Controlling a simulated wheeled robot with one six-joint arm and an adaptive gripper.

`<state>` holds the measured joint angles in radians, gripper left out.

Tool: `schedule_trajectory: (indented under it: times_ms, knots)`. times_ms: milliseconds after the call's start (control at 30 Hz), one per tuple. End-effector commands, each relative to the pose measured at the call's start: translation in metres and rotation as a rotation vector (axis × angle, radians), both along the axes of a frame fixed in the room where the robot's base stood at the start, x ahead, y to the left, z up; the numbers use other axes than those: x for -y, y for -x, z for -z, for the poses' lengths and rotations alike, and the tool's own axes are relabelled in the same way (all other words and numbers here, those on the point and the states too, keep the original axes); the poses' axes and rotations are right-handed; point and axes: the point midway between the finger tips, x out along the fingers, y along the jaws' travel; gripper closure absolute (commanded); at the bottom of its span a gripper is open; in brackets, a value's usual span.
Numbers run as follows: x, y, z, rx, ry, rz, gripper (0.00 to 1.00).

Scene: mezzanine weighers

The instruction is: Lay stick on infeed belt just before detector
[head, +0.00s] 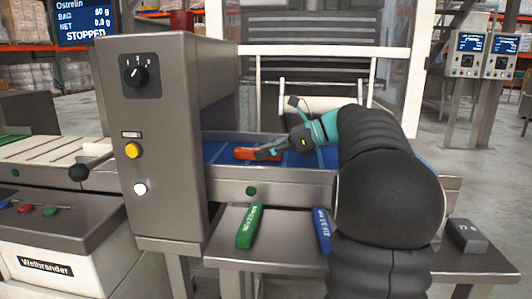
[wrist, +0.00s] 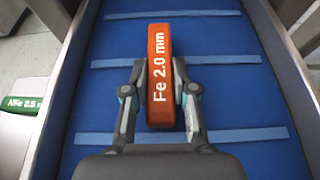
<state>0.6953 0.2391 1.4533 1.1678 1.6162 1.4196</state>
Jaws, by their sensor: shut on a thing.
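An orange-red stick (wrist: 160,55) marked "Fe 2.0 mm" is between the two fingers of my gripper (wrist: 160,92) in the wrist view. My gripper is shut on its sides. The stick lies lengthwise over the blue belt (wrist: 215,32); I cannot tell whether it touches the belt. In the head view the stick (head: 245,153) and my gripper (head: 272,152) are over the blue infeed belt (head: 216,150), just right of the grey detector housing (head: 165,190). My arm hides the belt's right part.
A green stick (head: 250,226) and a blue stick (head: 322,230) lie on the metal shelf (head: 285,250) in front of the belt. A grey block (head: 467,236) sits at the shelf's right. A black-knobbed lever (head: 80,172) sticks out left of the detector. The display (head: 85,22) reads STOPPED.

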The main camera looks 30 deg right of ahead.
Motion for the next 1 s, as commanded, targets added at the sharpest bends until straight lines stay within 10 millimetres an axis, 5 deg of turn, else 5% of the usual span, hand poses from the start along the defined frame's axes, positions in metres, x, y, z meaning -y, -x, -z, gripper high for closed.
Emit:
schedule_trajectory:
  times_ms: [167, 200, 300, 667, 1000]
  knots:
    - [0.0, 0.0, 0.003, -0.001, -0.001, 0.0, 1.0]
    - [0.0, 0.0, 0.003, 0.0, 0.0, 0.0, 0.66]
    - [0.0, 0.0, 0.003, 0.0, 0.0, 0.0, 0.49]
    - [0.0, 0.0, -0.001, 0.001, 0.001, 0.001, 0.49]
    - [0.045, 0.03, -0.025, 0.001, 0.0, 0.004, 0.49]
